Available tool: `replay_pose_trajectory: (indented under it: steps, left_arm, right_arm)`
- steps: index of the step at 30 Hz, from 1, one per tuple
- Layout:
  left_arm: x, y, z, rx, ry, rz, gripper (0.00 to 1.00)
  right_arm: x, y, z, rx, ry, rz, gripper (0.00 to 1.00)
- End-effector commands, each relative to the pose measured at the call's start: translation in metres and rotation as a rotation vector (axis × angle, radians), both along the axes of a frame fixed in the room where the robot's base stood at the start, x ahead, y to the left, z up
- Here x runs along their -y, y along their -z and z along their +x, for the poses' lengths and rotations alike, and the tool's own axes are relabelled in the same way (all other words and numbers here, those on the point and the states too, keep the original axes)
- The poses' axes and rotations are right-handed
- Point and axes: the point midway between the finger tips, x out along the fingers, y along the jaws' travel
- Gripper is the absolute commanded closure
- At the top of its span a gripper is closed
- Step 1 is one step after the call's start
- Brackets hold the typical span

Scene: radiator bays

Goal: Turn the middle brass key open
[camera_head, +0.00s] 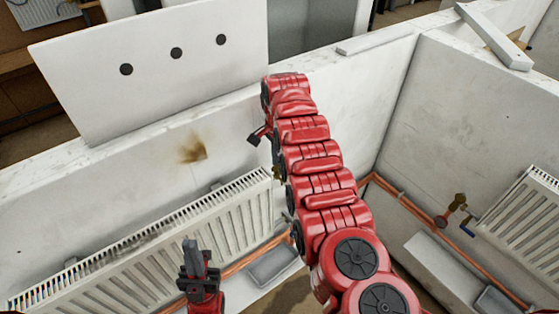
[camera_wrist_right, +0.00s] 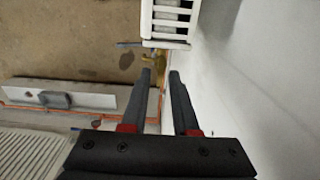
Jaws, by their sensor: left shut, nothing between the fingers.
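A brass valve (camera_head: 455,204) with a blue lever (camera_head: 467,230) is on the copper pipe beside the right radiator. A second brass fitting (camera_head: 277,173) shows at the end of the left radiator, partly hidden by my right arm. I cannot tell which is the middle key. In the right wrist view a brass valve (camera_wrist_right: 154,56) with a bluish lever (camera_wrist_right: 130,44) lies beyond my right gripper (camera_wrist_right: 160,74), which is open and empty, apart from it. In the head view the right gripper (camera_head: 255,137) shows only partly, near the wall. My left gripper (camera_head: 190,243) is shut and empty, in front of the left radiator.
A white panel (camera_head: 150,80) with three black holes stands behind. Copper pipe (camera_head: 400,200) runs low. My right arm blocks the middle view.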

Motion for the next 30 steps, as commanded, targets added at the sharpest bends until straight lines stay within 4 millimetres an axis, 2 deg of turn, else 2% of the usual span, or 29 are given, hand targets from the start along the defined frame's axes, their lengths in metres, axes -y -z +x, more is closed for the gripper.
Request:
replay_pose_trajectory:
  steps: [1,4,17,23,30]
  left_arm:
    - [0.0,0.0,0.0,0.0,0.0,0.0,1.0]
    - [0.0,0.0,0.0,0.0,0.0,0.0,1.0]
    - [0.0,0.004,0.0,0.0,0.0,0.0,1.0]
    - [0.0,0.023,0.0,0.0,0.0,0.0,1.0]
    - [0.0,0.052,0.0,0.0,0.0,0.0,1.0]
  right_arm:
    - [0.0,0.0,0.0,0.0,0.0,0.0,0.83]
    - [0.0,0.0,0.0,0.0,0.0,0.0,1.0]
    - [0.001,0.002,0.001,0.001,-0.012,-0.001,1.0]
    - [0.0,0.006,0.001,0.002,-0.081,-0.001,1.0]
    - [0.001,0.005,0.003,0.003,-0.257,-0.002,1.0]
